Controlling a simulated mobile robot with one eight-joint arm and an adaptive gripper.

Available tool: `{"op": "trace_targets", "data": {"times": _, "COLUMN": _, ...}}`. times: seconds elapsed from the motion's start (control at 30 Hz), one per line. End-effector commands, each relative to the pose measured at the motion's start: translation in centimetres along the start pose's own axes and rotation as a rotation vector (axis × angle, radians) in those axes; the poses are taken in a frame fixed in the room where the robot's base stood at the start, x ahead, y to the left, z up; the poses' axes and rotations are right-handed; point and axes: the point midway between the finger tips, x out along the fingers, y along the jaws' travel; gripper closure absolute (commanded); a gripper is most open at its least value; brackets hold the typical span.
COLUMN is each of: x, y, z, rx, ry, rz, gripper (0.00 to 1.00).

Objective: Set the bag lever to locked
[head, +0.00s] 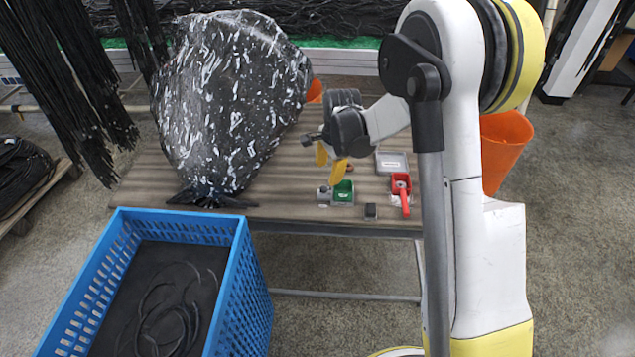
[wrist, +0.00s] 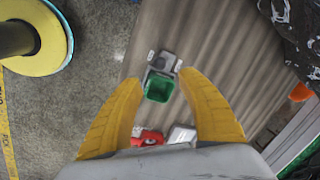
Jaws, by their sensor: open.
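A red part with a red handle (head: 403,195) lies at the front right of the table; it looks like the lever, but I cannot read its setting. It also shows, partly cut off by my gripper, in the wrist view (wrist: 150,137). A green open box (head: 343,192) with a grey fitting (head: 323,196) sits left of it; the box also shows in the wrist view (wrist: 158,88). My gripper (head: 331,163) is open and empty above the table, its yellow fingers pointing down. In the wrist view the fingertips (wrist: 160,80) stand either side of the green box.
A big shiny black bag (head: 225,105) fills the table's left. A labelled grey box (head: 391,162) and a small dark block (head: 370,211) lie near the red part. A blue crate (head: 245,260) stands in front; an orange bin (head: 505,145) is at right. Black hoses hang at upper left.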

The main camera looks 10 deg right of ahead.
Motion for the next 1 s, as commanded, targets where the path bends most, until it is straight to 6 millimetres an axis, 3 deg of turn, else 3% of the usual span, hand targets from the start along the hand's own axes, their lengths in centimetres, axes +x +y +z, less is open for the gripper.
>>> {"op": "trace_targets", "data": {"times": 0.3, "x": 6.5, "y": 0.0, "z": 0.0, "rx": -0.003, "ry": 0.000, "rz": -0.001, "gripper": 0.54}}
{"op": "trace_targets", "data": {"times": 0.43, "x": 8.4, "y": 0.0, "z": 0.0, "rx": -0.004, "ry": 0.000, "rz": -0.002, "gripper": 0.54}}
{"op": "trace_targets", "data": {"times": 0.6, "x": 9.7, "y": 0.0, "z": 0.0, "rx": -0.004, "ry": 0.000, "rz": -0.002, "gripper": 0.54}}
{"op": "trace_targets", "data": {"times": 0.9, "x": 9.8, "y": 0.0, "z": 0.0, "rx": -0.004, "ry": 0.001, "rz": -0.002, "gripper": 0.54}}
{"op": "trace_targets", "data": {"times": 1.0, "x": 9.8, "y": 0.0, "z": 0.0, "rx": -0.004, "ry": 0.001, "rz": -0.002, "gripper": 0.83}}
